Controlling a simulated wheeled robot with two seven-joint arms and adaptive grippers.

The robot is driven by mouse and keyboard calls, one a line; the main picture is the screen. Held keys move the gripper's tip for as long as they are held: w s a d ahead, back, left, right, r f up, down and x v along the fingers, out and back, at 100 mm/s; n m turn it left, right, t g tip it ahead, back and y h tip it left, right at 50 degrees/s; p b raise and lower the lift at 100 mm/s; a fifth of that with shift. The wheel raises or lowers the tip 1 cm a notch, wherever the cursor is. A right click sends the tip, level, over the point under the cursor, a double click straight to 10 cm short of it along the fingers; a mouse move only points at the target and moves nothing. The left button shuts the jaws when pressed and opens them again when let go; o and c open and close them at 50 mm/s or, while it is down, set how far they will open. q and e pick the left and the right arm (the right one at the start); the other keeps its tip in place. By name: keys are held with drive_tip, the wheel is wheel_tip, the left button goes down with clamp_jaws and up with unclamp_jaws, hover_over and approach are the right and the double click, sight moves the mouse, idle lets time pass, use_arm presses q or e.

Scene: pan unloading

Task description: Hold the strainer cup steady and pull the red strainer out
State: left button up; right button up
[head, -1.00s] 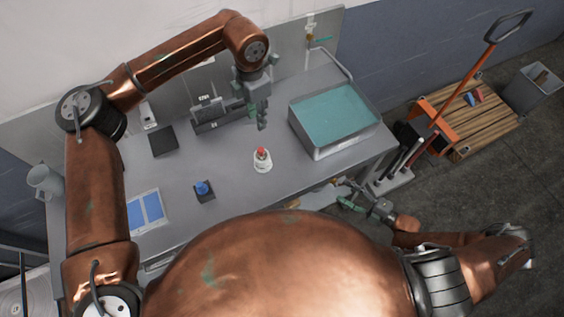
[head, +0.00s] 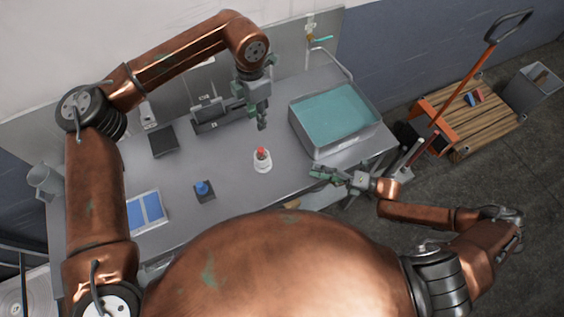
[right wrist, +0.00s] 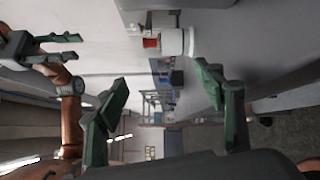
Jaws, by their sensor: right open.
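The white strainer cup (head: 262,166) stands upright on the grey table, with the red strainer (head: 261,153) at its top. In the right wrist view the white cup (right wrist: 173,42) and red strainer (right wrist: 150,43) appear sideways. My left gripper (head: 263,124) points down above the table, behind the cup and apart from it. In the right wrist view its two fingers (right wrist: 62,48) are spread and empty. My right gripper (head: 322,174) is at the table's front edge, right of the cup and apart from it. Its fingers (right wrist: 160,90) are wide open and empty.
A grey tray with a teal inside (head: 292,120) stands at the right back. A blue-topped block (head: 203,190) and a blue-and-white panel (head: 146,211) lie to the left. A dark device (head: 212,117) stands behind. The table around the cup is clear.

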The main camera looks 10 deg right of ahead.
sight(261, 150)
drive_tip(key=a+n, duration=0.2)
drive_tip(key=w+a+n, duration=0.1)
drive_tip(key=a+n, duration=0.3)
drive_tip(key=shift+w+a+r+g+y, duration=0.1)
drive_tip(key=shift+w+a+g+y, duration=0.2)
drive_tip(key=shift+g, duration=0.1)
drive_tip(key=w+a+n, duration=0.1)
drive_tip(key=n, duration=0.1)
drive_tip(key=w+a+n, duration=0.1)
drive_tip(key=a+n, duration=0.1)
drive_tip(key=n, duration=0.1)
drive_tip(key=w+a+n+t+h, duration=0.1)
drive_tip(key=a+n, duration=0.1)
drive_tip(key=shift+w+f+n, duration=0.3)
drive_tip(key=shift+f+n, duration=0.1)
drive_tip(key=shift+w+a+f+n+t, duration=0.15)
drive_tip(key=shift+w+a+n+t, duration=0.15)
drive_tip(key=shift+n, duration=0.1)
drive_tip(key=shift+x, duration=3.8)
drive_tip(key=shift+c, duration=0.6)
